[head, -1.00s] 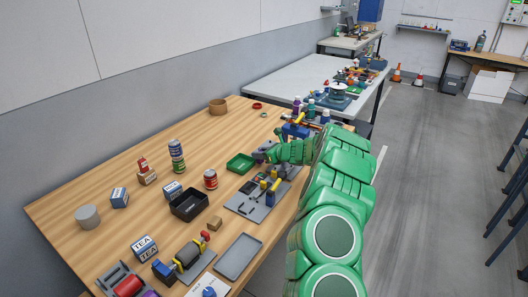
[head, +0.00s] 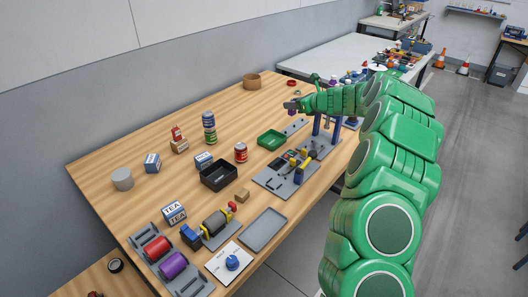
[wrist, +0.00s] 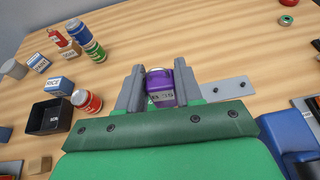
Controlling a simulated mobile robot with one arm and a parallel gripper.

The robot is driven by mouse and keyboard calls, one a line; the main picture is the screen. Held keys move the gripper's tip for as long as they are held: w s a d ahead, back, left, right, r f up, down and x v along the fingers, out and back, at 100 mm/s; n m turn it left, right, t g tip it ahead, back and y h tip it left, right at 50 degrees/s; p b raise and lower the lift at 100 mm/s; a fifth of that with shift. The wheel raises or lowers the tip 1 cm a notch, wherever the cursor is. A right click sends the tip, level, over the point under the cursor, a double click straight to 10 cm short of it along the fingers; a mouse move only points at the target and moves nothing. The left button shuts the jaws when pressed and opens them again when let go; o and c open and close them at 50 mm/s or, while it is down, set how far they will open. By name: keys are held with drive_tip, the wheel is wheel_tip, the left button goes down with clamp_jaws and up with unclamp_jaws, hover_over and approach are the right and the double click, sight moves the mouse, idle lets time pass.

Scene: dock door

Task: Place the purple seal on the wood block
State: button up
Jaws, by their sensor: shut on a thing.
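The purple seal (wrist: 160,82) is between the two grey fingers of my gripper (wrist: 160,90) in the wrist view; it has a pale label on its near side. In the head view my gripper (head: 292,106) is above the far part of the table, with a bit of purple under it. A small plain wood block (head: 242,195) sits near the front edge, right of the black bin, well apart from my gripper; it also shows at lower left in the wrist view (wrist: 40,165).
A grey tray (head: 264,233) and tool board (head: 288,177) lie at the front edge.

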drive_tip(key=s+a+f+n+g+y, duration=0.2)
drive_tip(key=s+a+f, duration=0.1)
drive_tip(key=s+a, duration=0.8)
drive_tip(key=n+g+y, duration=0.2)
drive_tip(key=n+g, duration=0.1)
hover_over(243, 192)
drive_tip(key=shift+s+f, duration=0.1)
drive_tip(key=shift+f, duration=3.95)
drive_tip(key=shift+f, duration=0.1)
drive_tip(key=o, duration=1)
